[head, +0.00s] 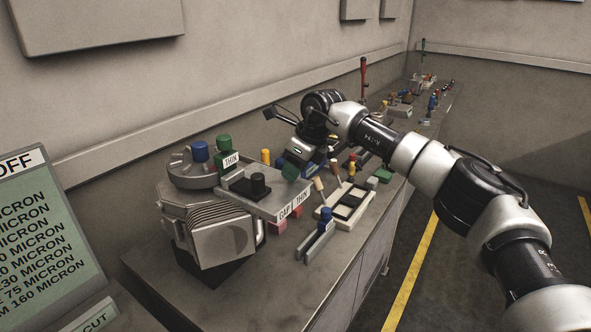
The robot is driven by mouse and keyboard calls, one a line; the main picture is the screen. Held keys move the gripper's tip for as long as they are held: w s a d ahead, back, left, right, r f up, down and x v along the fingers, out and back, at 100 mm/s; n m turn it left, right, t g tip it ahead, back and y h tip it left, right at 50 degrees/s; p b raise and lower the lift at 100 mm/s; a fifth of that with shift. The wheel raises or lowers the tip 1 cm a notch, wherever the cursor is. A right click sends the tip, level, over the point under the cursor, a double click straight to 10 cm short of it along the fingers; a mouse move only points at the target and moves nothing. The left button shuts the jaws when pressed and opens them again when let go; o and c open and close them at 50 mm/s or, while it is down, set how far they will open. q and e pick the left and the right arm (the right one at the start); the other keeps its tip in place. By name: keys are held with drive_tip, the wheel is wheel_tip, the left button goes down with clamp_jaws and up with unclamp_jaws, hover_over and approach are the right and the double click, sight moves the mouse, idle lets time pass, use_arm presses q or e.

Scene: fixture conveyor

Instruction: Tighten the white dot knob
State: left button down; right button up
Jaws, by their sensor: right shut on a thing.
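My right gripper (294,168) reaches in from the right over the middle of the bench, its fingers pointing down and left. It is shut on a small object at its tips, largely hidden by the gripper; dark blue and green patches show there. I cannot tell which knob it is. No white dot can be made out on any knob at this size. My left gripper is out of view.
A finned grey block (222,240) stands at the bench's near end. A cream tray (352,207) and a grey clamp with a blue top (318,238) lie right of the plate. Several small parts crowd the far bench. A sign panel (45,235) stands at left. The floor at right is clear.

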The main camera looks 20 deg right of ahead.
drive_tip(key=m+t+h+b, duration=0.1)
drive_tip(key=m+b, duration=0.2)
drive_tip(key=m, duration=0.1)
drive_tip(key=shift+a+f, duration=0.1)
drive_tip(key=shift+a, duration=0.05)
drive_tip(key=m+h+b, duration=0.1)
drive_tip(key=m, duration=0.1)
drive_tip(key=m+h+b, duration=0.1)
drive_tip(key=m+b, duration=0.1)
drive_tip(key=shift+s+a+m+t, duration=0.1)
drive_tip(key=shift+a+m+t, duration=0.05)
drive_tip(key=shift+m+t, duration=0.2)
drive_tip(key=m+h+b, duration=0.1)
drive_tip(key=m, duration=0.2)
drive_tip(key=shift+a+m+b, duration=0.1)
drive_tip(key=shift+m+b, duration=0.2)
drive_tip(key=shift+m, duration=0.05)
drive_tip(key=shift+r+m+g+h+b, duration=0.1)
drive_tip(key=shift+m+g+h+b, duration=0.3)
drive_tip(key=shift+m, duration=0.6)
drive_tip(key=shift+r+m+g+h+b, duration=0.1)
drive_tip(key=shift+m+h, duration=0.5)
drive_tip(key=shift+m, duration=0.4)
drive_tip(key=o, duration=0.9)
drive_tip(key=shift+a, duration=0.1)
drive_tip(key=shift+o, duration=0.2)
